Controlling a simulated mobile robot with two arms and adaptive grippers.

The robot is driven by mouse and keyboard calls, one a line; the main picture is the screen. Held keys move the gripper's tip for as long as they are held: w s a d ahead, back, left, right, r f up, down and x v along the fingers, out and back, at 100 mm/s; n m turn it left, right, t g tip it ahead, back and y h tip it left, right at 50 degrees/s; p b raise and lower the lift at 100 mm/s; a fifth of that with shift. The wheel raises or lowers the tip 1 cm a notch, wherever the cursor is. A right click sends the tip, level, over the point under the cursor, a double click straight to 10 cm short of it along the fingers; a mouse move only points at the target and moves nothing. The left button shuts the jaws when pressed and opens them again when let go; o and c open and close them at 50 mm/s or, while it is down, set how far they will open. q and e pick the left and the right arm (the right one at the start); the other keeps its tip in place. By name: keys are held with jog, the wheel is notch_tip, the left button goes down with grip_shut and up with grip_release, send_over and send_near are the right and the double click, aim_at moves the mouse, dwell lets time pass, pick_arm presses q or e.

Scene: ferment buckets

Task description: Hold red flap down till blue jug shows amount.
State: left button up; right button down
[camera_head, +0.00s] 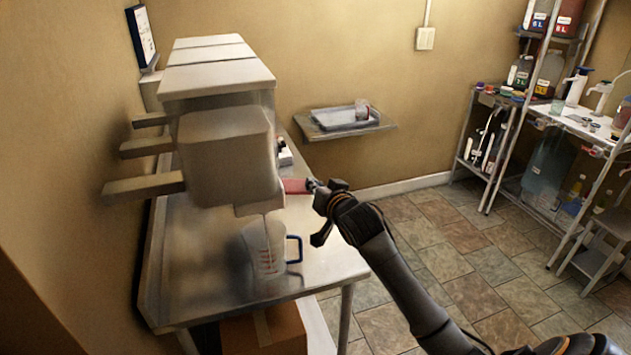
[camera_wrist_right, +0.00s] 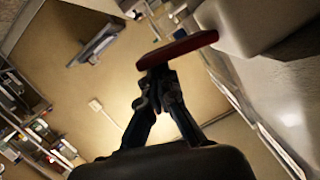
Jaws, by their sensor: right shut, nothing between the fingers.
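The red flap (camera_head: 296,186) sticks out from the right side of the pale dispenser housing, above the steel table. My right gripper (camera_head: 316,184) is shut and empty at the flap's outer end. In the right wrist view, the closed fingertips (camera_wrist_right: 157,76) meet the red flap (camera_wrist_right: 185,48) and seem to touch it; the flap looks tilted. The clear jug (camera_head: 266,252) with a blue handle and red marks stands upright on the table below the dispenser's spout. Its liquid level is too unclear to read. My left gripper is not in view.
The steel table (camera_head: 215,295) has bare room in front of the jug. Several grey levers (camera_head: 145,185) stick out left of the dispenser. A wall shelf (camera_head: 345,128) holds a tray. Racks with bottles stand at the right. A cardboard box (camera_head: 265,330) sits below the table.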

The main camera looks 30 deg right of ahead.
jog(key=shift+w+a+f+m+y, duration=0.1)
jog(key=shift+w+f+m+y, duration=0.1)
jog(key=shift+f+m, duration=0.25)
jog(key=shift+w+f+m+y, duration=0.2)
jog(key=shift+f+m, duration=0.15)
jog(key=shift+f, duration=0.15)
jog(key=shift+s, duration=0.1)
jog(key=shift+f, duration=0.15)
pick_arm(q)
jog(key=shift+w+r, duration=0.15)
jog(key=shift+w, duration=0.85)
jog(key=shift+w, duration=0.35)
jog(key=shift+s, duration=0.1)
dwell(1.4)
